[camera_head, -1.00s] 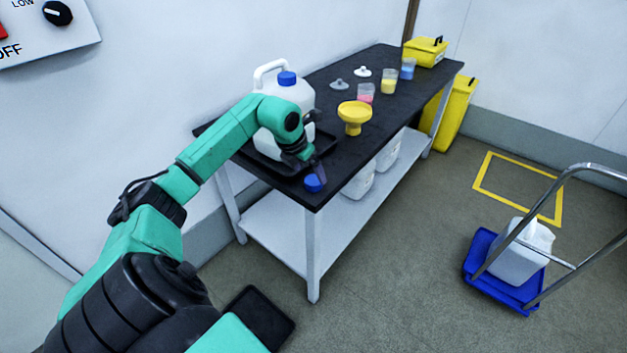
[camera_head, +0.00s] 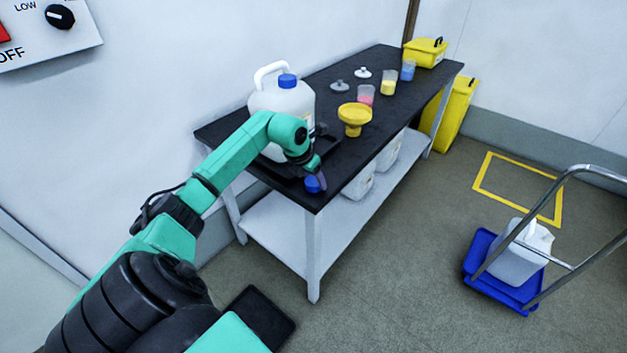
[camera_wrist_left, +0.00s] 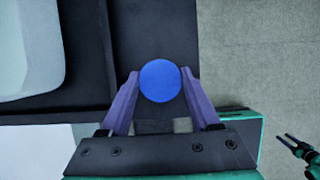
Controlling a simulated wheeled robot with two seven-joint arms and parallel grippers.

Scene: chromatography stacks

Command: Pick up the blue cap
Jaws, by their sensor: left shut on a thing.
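The blue cap (camera_head: 312,184) is at the near corner of the black table top, partly hidden by my left gripper. In the left wrist view the round blue cap (camera_wrist_left: 161,81) sits between the two fingertips. My left gripper (camera_head: 317,178) is shut on the cap, with a finger on each side; it also shows in the left wrist view (camera_wrist_left: 160,86). I cannot tell whether the cap is lifted off the table. A second blue cap (camera_head: 287,80) is on the white jug (camera_head: 270,98). In the left wrist view, a gripper with dark prongs (camera_wrist_left: 300,145) shows at the lower right.
The jug stands in a black tray (camera_head: 326,143) behind my left gripper. A yellow funnel (camera_head: 354,117), beakers with pink (camera_head: 366,96), yellow (camera_head: 388,86) and blue (camera_head: 407,71) contents stand farther along the table (camera_head: 340,165). A cart (camera_head: 555,262) stands at right.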

